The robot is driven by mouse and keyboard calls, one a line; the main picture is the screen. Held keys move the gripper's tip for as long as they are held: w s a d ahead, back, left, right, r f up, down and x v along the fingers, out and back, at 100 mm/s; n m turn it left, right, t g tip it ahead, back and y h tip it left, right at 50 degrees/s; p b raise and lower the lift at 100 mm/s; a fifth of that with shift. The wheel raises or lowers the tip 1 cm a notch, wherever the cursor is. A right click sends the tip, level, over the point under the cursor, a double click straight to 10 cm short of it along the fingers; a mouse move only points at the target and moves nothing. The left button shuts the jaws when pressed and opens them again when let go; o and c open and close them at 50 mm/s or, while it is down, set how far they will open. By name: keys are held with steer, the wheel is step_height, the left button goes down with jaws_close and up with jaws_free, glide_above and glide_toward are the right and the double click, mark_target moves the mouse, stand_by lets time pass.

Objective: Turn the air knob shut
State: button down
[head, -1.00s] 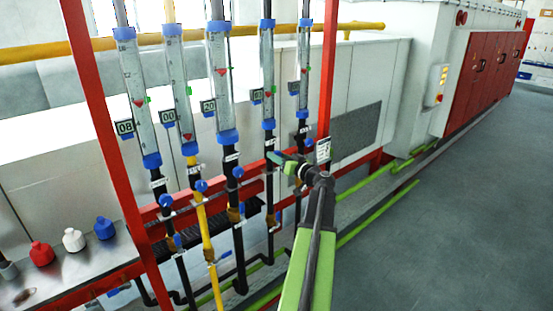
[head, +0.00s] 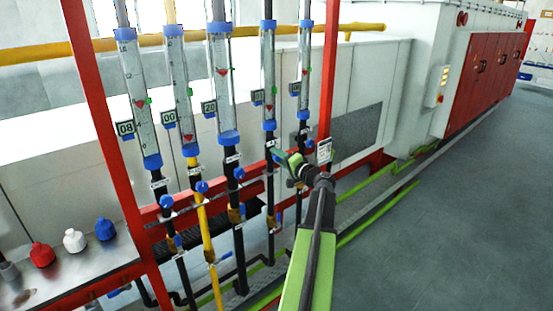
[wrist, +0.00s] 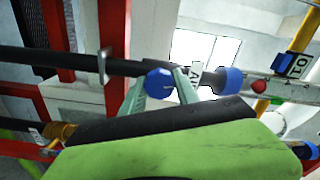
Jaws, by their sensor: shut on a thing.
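The air knob (wrist: 160,83) is a round blue knob on a black pipe in the wrist view. A partly hidden white label starting with "A" (wrist: 195,74) is beside it. The two fingers of my gripper (wrist: 161,90) stand on either side of the knob and are shut on it. In the head view my gripper (head: 282,158) is at the fourth pipe from the left, below its clear flow tube (head: 268,70). The gripper mostly hides the knob there. A red float (wrist: 258,87) shows in the tube in the wrist view.
Other blue knobs sit on neighbouring pipes, the third (head: 238,174) to the left and the fifth (head: 309,146) to the right. A red frame post (head: 328,85) stands close to my gripper on the right. Open grey floor (head: 450,220) lies to the right.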

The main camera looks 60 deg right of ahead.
steer(key=shift+w+a+f+m, duration=0.1)
steer(key=shift+a+m, duration=0.15)
steer(key=shift+m, duration=0.65)
steer(key=c, duration=0.9)
jaws_free()
steer(key=shift+d, duration=0.1)
steer(key=v, duration=1.7)
steer(key=shift+s, duration=0.3)
